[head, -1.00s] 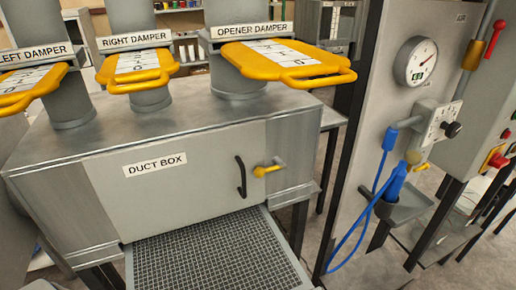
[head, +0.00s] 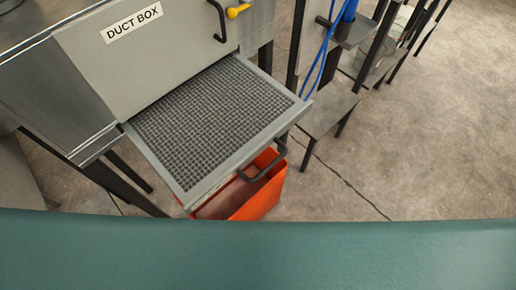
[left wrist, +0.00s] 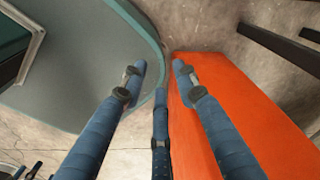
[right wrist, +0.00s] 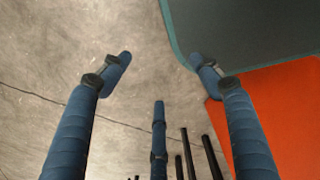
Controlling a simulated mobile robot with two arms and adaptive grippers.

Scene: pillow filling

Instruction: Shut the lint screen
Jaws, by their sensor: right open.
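The lint screen (head: 213,116) is a grey mesh tray in a metal frame. It sticks out of the slot under the duct box (head: 145,48) in the head view. A dark bar handle (head: 264,168) is on its front edge. My left gripper (left wrist: 160,75) shows only in the left wrist view, its fingers apart and empty. My right gripper (right wrist: 160,70) shows only in the right wrist view, open and empty. The screen is in neither wrist view, so I cannot tell each gripper's distance from it.
An orange bin (head: 266,196) stands on the floor below the screen's front end. It also shows in the left wrist view (left wrist: 250,110) and right wrist view (right wrist: 280,115). Dark stand legs are left of the screen.

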